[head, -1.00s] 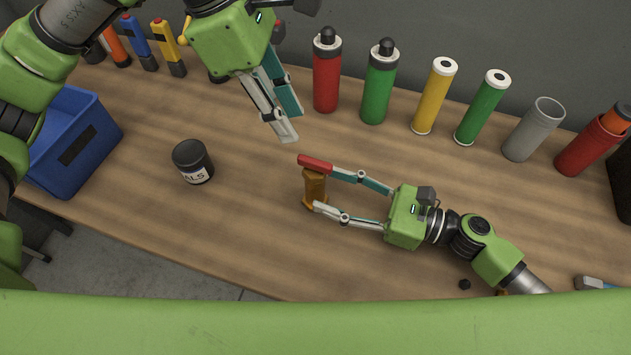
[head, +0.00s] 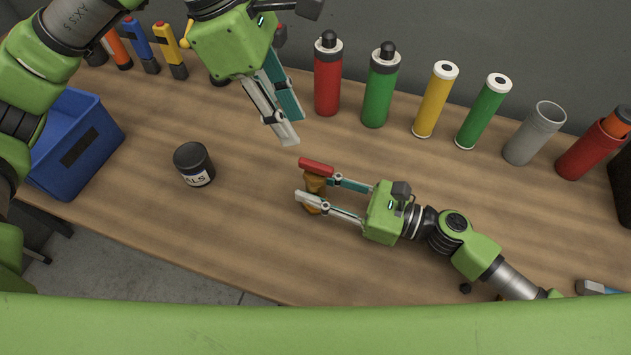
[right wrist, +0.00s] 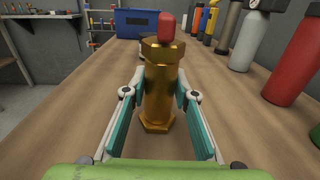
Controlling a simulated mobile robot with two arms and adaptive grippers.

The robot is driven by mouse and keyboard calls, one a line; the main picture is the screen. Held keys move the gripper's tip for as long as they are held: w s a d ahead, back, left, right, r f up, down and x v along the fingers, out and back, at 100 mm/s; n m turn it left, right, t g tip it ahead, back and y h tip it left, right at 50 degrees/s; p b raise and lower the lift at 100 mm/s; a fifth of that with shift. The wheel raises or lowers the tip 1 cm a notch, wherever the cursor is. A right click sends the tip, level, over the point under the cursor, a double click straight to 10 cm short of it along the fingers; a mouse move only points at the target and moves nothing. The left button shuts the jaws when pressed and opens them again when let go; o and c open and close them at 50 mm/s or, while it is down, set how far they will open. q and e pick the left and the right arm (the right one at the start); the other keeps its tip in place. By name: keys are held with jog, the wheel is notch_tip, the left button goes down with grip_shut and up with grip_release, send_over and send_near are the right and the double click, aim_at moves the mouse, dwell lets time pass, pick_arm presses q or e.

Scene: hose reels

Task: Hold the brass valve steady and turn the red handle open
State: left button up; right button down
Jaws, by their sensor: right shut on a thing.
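The brass valve (head: 316,186) stands upright on the wooden bench, a golden body with hexagonal parts in the right wrist view (right wrist: 159,90). Its red handle (head: 316,166) sits on top, and it shows end-on in the right wrist view (right wrist: 166,27). My right gripper (head: 314,189) is shut on the valve body, one finger on each side. Its fingers hide part of the body in the head view. My left gripper (head: 293,128) is above and behind the handle, pointing down and apart from it. Its fingers overlap in this view, so its opening is unclear.
A black labelled jar (head: 193,164) stands left of the valve. A blue bin (head: 74,142) is at the far left. Red (head: 327,80) and green (head: 380,88) bottles and several tubes line the back. The bench around the valve is clear.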

aim_at(315, 164)
pick_arm(q)
jog(key=d+f+m, duration=0.1)
jog(key=f, duration=0.2)
jog(key=d+f+m, duration=0.1)
jog(key=f, duration=0.2)
jog(key=d+f+m+g, duration=0.1)
jog(key=f, duration=0.2)
jog(key=shift+s+d+f, duration=0.1)
jog(key=shift+s+d, duration=0.15)
dwell(0.3)
grip_shut()
